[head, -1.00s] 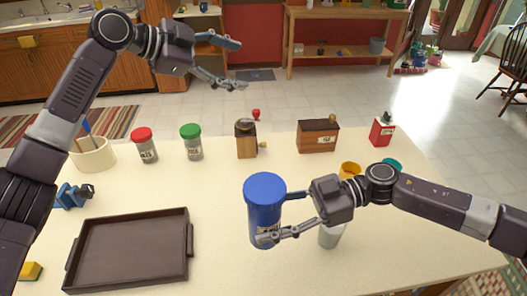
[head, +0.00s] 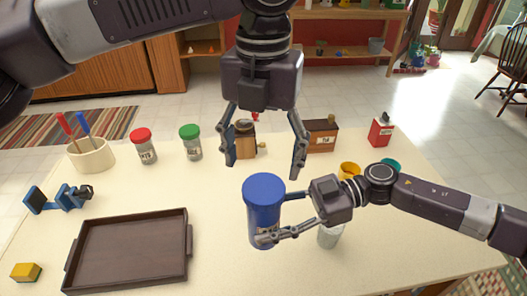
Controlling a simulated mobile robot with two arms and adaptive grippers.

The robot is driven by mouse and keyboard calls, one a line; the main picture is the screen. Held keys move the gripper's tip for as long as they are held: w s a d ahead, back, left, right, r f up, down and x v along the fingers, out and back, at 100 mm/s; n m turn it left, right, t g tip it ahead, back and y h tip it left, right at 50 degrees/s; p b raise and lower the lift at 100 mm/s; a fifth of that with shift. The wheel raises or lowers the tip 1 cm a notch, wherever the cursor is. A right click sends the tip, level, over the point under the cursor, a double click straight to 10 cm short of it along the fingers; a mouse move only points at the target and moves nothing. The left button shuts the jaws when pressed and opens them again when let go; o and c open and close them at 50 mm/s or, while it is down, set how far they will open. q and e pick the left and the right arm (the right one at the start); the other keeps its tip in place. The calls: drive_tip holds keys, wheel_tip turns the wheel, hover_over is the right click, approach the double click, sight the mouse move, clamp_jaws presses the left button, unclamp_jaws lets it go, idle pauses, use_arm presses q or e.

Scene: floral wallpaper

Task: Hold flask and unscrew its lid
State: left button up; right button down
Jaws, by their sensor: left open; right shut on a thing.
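The blue flask (head: 264,222) stands upright at the middle of the table, with its wide blue lid (head: 264,188) on top. My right gripper (head: 266,217) comes in from the right and is shut on the flask's body below the lid. My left gripper (head: 262,165) points down with its fingers spread wide and empty. It is above and slightly behind the lid in the view, apart from it.
A dark tray (head: 130,252) lies at the front left. Red-lidded (head: 145,150) and green-lidded (head: 190,145) jars, a wooden grinder (head: 245,140) and a wooden box (head: 321,136) stand along the back. A pale cup (head: 329,236) is close right of the flask.

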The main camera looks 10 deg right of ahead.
sight(263, 186)
use_arm(q)
drive_tip(key=shift+f, duration=3.6)
